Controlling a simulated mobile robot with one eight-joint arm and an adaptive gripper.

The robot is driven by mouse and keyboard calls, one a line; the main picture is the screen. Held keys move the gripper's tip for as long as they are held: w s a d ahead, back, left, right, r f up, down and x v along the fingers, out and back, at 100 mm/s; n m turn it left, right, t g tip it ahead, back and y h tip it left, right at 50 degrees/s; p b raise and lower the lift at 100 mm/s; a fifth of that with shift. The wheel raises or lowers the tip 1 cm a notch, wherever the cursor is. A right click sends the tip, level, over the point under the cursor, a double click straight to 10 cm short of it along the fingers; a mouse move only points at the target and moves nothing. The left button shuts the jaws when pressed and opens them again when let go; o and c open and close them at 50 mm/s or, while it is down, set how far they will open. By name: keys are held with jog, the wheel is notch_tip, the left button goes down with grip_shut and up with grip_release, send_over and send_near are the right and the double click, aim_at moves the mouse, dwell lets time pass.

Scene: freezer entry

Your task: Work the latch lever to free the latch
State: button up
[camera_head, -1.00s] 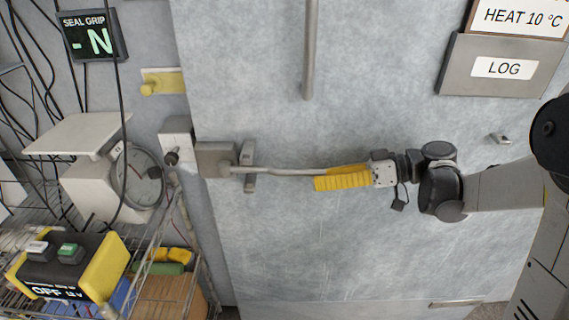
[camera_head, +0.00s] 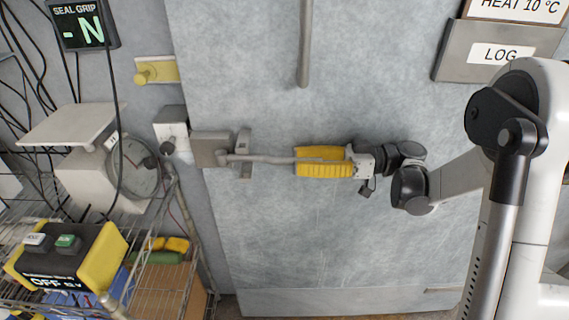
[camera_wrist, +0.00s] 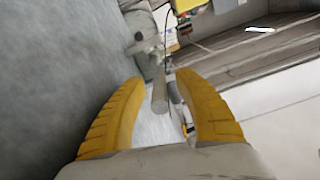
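The latch (camera_head: 210,149) is a grey metal block at the left edge of the pale grey freezer door (camera_head: 400,100). Its lever (camera_head: 262,158) is a grey rod running right from the latch, almost level. My gripper (camera_head: 300,162) has yellow ribbed fingers and reaches in from the right, over the lever's right end. In the wrist view my gripper (camera_wrist: 160,82) has its fingers spread, with the lever (camera_wrist: 159,97) between them. Gaps show on both sides of the rod there, so no grip is visible.
A vertical door handle bar (camera_head: 306,45) is above the lever. A seal grip display (camera_head: 83,24) reads "-N". At left a wire shelf holds a dial scale (camera_head: 135,165) and a yellow-black control box (camera_head: 70,255) showing OFF. A log holder (camera_head: 497,52) is at upper right.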

aim_at(279, 161)
jog(key=shift+a+b, duration=0.3)
jog(key=shift+a, duration=1.55)
grip_shut()
